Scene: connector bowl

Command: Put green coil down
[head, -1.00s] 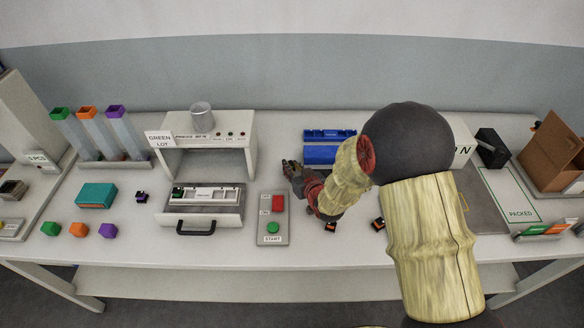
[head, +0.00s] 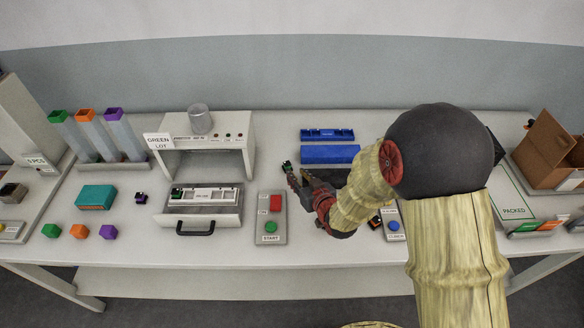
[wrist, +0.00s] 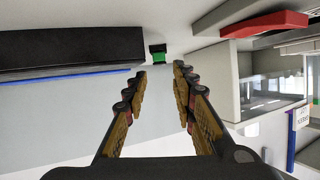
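The green coil (head: 287,164), a small black piece with a green part, stands at the tip end of my gripper, left of the blue bins. In the wrist view the green coil (wrist: 158,56) is just beyond the fingertips, and a gap shows between it and them. My gripper (head: 293,175) reaches left over the table. In the wrist view my gripper (wrist: 160,82) has its fingers spread, with nothing between them. The coil's underside is hidden, but it appears to rest on the table.
A blue bin (head: 330,154) stands right of the coil. The control box (head: 271,229) with red and green buttons lies left and nearer. The grey press machine (head: 207,142) has a drawer fixture (head: 203,214) out in front. Bare table lies between machine and bins.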

